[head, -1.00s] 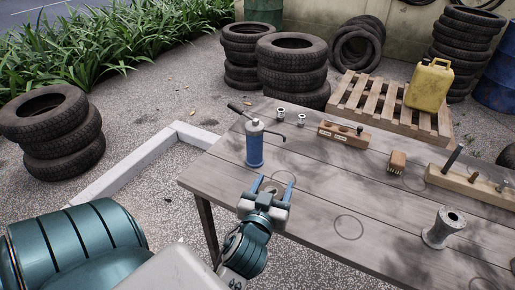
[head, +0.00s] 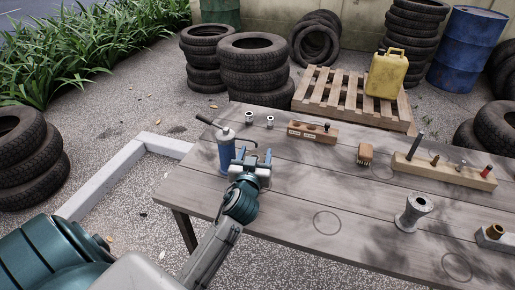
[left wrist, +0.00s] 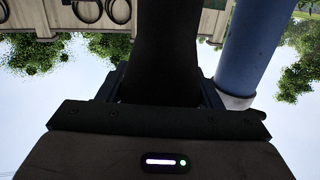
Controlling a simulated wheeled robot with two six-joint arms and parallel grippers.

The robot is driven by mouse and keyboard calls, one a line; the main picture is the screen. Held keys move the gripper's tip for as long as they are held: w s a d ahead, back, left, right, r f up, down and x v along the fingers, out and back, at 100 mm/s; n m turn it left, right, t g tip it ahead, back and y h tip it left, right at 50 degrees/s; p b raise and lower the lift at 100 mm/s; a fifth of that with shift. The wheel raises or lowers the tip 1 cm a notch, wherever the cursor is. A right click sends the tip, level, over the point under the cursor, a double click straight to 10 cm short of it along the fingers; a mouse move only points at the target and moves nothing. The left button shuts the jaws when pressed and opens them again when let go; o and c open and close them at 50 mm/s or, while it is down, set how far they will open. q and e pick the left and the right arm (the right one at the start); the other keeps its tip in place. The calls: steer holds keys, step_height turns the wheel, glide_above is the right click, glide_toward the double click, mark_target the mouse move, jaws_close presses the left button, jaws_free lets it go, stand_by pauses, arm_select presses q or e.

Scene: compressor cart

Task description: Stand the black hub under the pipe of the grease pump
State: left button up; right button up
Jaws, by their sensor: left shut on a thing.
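The grease pump (head: 226,155) is a blue cylinder with a light top, a dark handle and a thin bent pipe (head: 247,142) to the right. It stands at the table's back left. My left gripper (head: 255,157) is low over the table, just right of the pump, near the pipe's end. In the left wrist view it is shut on a dark piece, the black hub (left wrist: 165,50), with the blue pump (left wrist: 252,45) close beside it. In the head view my gripper hides the hub; I cannot tell whether it touches the table. My right gripper is not in view.
Two small metal pieces (head: 270,121), a wooden block (head: 313,134), a brush (head: 365,154), a peg rail (head: 440,172) and a grey spool (head: 413,212) stand on the table (head: 290,200). Its front middle is clear, with drawn rings. Tyres and a pallet are behind.

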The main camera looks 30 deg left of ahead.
arm_select(q)
steer(key=w, duration=0.1)
steer(key=w+a+f, duration=0.1)
steer(key=w, duration=0.1)
steer(key=shift+w+a+f+p, duration=0.15)
steer(key=shift+w+a+p, duration=0.1)
steer(key=shift+p, duration=0.1)
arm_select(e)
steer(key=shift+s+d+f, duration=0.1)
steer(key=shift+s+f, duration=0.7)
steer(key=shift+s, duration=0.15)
arm_select(q)
steer(key=shift+f, duration=0.1)
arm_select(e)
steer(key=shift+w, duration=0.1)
arm_select(q)
steer(key=o, duration=0.8)
steer(key=shift+f, duration=0.1)
steer(key=o, duration=0.4)
steer(key=shift+o, duration=0.4)
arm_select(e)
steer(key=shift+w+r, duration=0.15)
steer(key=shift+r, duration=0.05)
arm_select(q)
steer(key=shift+r, duration=0.2)
